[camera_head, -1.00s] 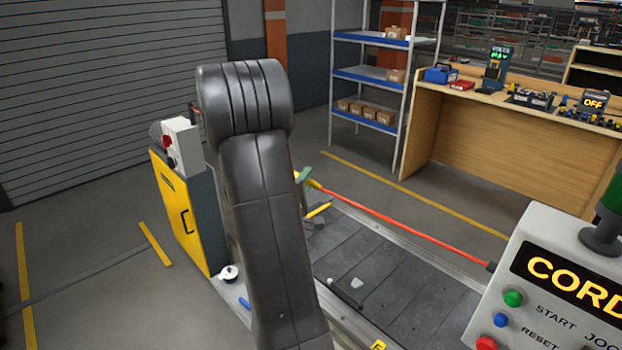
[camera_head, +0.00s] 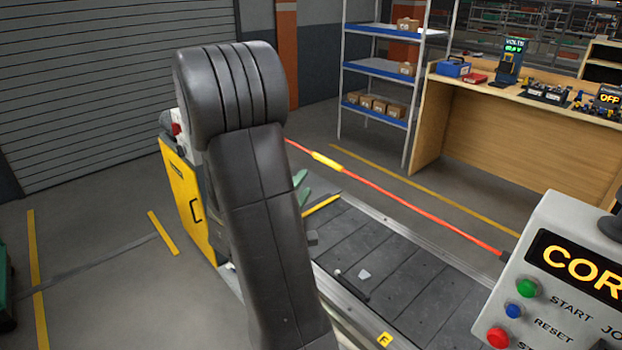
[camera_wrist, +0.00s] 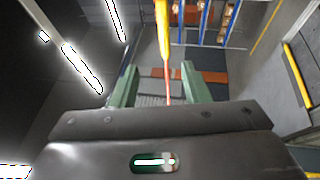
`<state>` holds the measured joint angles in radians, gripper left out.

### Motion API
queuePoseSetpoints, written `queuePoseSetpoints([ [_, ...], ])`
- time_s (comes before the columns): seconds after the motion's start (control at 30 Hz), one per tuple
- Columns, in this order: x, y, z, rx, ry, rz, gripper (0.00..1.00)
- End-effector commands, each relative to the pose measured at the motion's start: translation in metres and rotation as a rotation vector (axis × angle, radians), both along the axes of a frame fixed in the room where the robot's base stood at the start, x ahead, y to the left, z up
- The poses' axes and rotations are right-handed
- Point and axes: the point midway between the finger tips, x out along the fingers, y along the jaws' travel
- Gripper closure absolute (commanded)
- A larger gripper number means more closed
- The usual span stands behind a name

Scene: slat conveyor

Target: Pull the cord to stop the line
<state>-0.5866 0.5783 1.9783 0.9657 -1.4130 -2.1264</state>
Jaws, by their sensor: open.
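The red cord (camera_head: 420,208) runs above the far side of the conveyor (camera_head: 375,255), with a yellow sleeve (camera_head: 325,161) on it. My gripper (camera_head: 302,187) is partly hidden behind my arm in the head view; its green fingers show just below the cord, apart from it. In the wrist view, my gripper (camera_wrist: 160,75) has its two green fingers spread wide. The yellow sleeve (camera_wrist: 162,25) and red cord appear between and beyond them, not clasped. The control panel (camera_head: 560,235) at right shows "COR", cut off by the picture edge, above green, blue and red buttons.
A yellow cabinet (camera_head: 185,200) stands left of the conveyor, partly behind my arm. A blue-shelved rack (camera_head: 378,68) and a wooden workbench (camera_head: 495,130) stand behind. Small loose pieces lie on the slats. Floor at left is mostly clear.

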Motion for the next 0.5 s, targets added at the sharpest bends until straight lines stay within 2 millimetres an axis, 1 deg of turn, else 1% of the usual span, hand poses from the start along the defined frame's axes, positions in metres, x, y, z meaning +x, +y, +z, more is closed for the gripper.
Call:
queuePoseSetpoints([
  [0.03,-0.010,0.006,-0.004,0.000,-0.001,0.005,0.58],
  [0.2,-0.034,0.015,-0.008,-0.001,0.001,0.005,0.58],
  [0.33,-0.045,0.019,-0.009,-0.001,-0.001,0.003,0.58],
  [0.5,-0.051,0.021,-0.010,-0.001,0.000,0.000,0.58],
])
